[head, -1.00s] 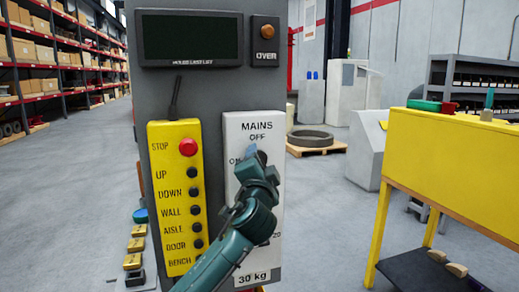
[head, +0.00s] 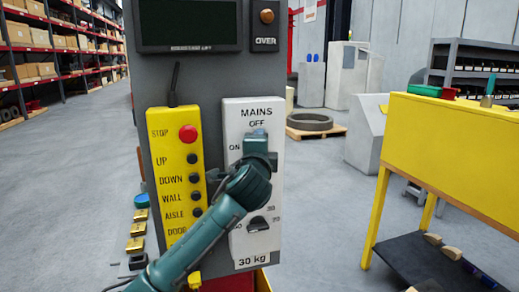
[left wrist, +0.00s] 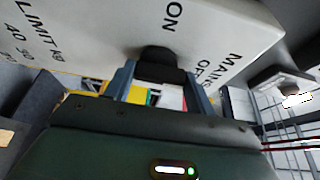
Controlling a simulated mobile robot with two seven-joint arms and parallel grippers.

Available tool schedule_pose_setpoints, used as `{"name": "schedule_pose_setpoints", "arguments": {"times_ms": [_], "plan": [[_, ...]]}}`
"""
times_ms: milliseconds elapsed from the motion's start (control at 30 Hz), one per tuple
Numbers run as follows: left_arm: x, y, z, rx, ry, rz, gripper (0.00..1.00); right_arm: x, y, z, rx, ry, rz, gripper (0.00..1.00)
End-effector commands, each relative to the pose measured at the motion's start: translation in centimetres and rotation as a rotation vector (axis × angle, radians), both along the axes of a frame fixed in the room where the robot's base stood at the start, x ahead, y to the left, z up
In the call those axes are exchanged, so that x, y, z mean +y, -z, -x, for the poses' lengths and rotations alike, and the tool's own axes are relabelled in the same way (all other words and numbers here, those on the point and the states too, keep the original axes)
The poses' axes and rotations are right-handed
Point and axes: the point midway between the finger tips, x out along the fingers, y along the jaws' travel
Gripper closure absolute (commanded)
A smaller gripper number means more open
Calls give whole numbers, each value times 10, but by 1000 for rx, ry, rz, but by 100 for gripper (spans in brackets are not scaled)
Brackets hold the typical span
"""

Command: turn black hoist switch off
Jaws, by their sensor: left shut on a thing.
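The white MAINS panel (head: 233,180) has OFF at its top and ON at its left. My left gripper (head: 257,140) covers the black hoist switch in the head view. In the left wrist view the black switch knob (left wrist: 158,54) sits between the two blue fingers of my left gripper (left wrist: 160,76), which is shut on it. The knob's pointer is hidden, so I cannot tell its exact setting. My right gripper is not in view.
A yellow button box (head: 176,160) with a red stop button (head: 188,133) is just left of the panel. A black limit dial (head: 258,224) is below the switch. A yellow bench (head: 440,155) stands at right. Grey floor is open at left.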

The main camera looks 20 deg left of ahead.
Motion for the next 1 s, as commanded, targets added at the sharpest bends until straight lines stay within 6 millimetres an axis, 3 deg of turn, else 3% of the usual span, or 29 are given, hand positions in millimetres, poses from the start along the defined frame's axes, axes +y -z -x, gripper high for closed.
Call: {"name": "schedule_pose_setpoints", "arguments": {"times_ms": [300,333,567,867,1000], "plan": [[0,1,0,3,-1,-3,68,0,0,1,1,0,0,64],[0,1,0,3,-1,-3,44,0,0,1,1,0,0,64],[0,1,0,1,-1,-2,25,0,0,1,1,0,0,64],[0,0,2,0,0,0,24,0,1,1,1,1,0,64],[-4,1,15,-2,1,0,24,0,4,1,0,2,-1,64]]}}
